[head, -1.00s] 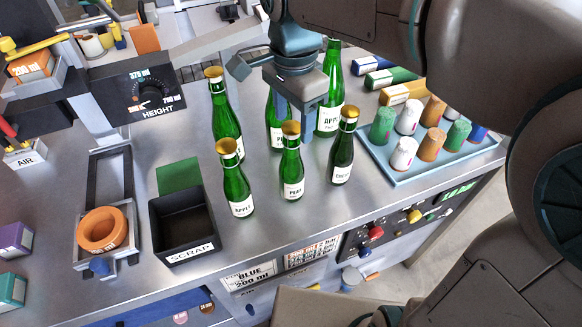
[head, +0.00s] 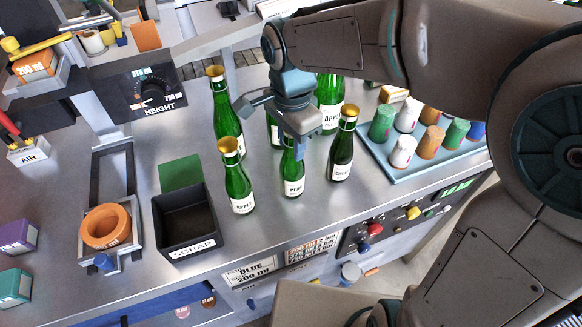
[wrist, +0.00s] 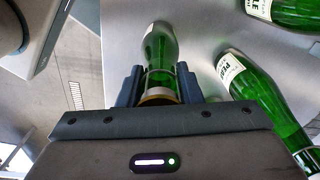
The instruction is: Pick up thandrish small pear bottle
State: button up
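The small pear bottle (head: 294,183), green with a white PEAR label, stands upright in the front row of bottles. My gripper (head: 297,140) is at its neck and hides its top in the head view. In the wrist view the bottle (wrist: 160,45) extends away between the two dark fingers, its gold cap (wrist: 157,97) close to the palm. My gripper (wrist: 160,84) is open, one finger on each side of the neck. Whether either finger touches the glass is hard to tell.
A small apple bottle (head: 239,190) stands left and a cherry bottle (head: 342,150) right. Taller bottles, including an apple one (head: 330,103), stand behind. A tray (head: 397,174) of coloured capsules is at right, a black scrap bin (head: 187,222) at left.

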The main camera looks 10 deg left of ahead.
grip_shut()
jog(key=shift+r, duration=0.15)
